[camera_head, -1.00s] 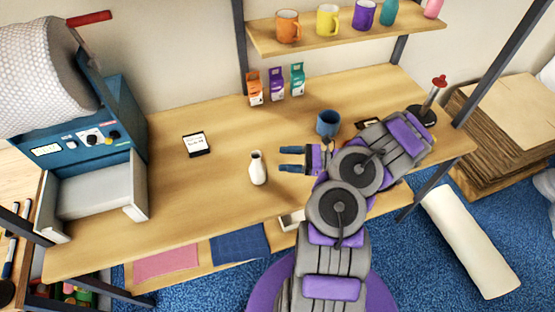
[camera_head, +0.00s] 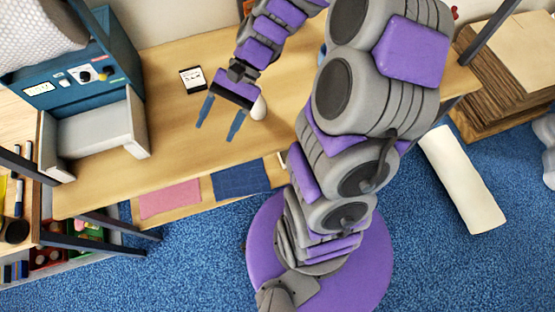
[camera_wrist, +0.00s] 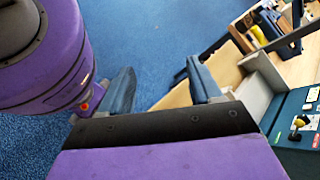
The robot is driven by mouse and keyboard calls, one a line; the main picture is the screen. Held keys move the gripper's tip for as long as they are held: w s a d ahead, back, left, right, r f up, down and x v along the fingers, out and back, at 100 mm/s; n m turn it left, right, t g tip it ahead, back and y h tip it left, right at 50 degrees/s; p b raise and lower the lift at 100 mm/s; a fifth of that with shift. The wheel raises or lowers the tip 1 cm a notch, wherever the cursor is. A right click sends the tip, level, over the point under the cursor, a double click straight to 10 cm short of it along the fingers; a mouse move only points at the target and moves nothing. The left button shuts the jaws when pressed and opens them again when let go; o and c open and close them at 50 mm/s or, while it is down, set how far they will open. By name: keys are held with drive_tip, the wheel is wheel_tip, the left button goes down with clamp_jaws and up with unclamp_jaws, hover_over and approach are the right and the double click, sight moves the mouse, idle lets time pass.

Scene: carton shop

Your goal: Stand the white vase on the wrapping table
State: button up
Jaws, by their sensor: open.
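The white vase (camera_head: 259,108) stands on the wooden wrapping table (camera_head: 180,125), near its front edge. In the head view, my gripper and wrist partly hide it. My gripper (camera_head: 218,122) is to the left of the vase and closer to the camera, with its two blue fingers spread and pointing toward the front edge. Whether it touches the vase cannot be told. In the wrist view my gripper (camera_wrist: 162,82) has nothing between its fingers, and the vase does not show there.
A blue machine (camera_head: 88,75) with a grey tray stands at the table's left end. A small black-and-white card (camera_head: 192,80) lies behind my gripper. Pink (camera_head: 168,199) and blue (camera_head: 240,178) sheets lie on a lower shelf. A white roll (camera_head: 462,178) lies on the floor.

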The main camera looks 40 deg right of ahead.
drive_tip(key=s+d+r+n+t+h, duration=0.1)
drive_tip(key=s+d+n+h, duration=0.1)
drive_tip(key=s+h, duration=0.3)
drive_tip(key=s+d+r+n+t+h, duration=0.1)
drive_tip(key=s+n+h, duration=0.4)
drive_tip(key=s, duration=0.6)
drive_tip(key=shift+s+d+r+n+h, duration=0.3)
drive_tip(key=shift+d, duration=0.2)
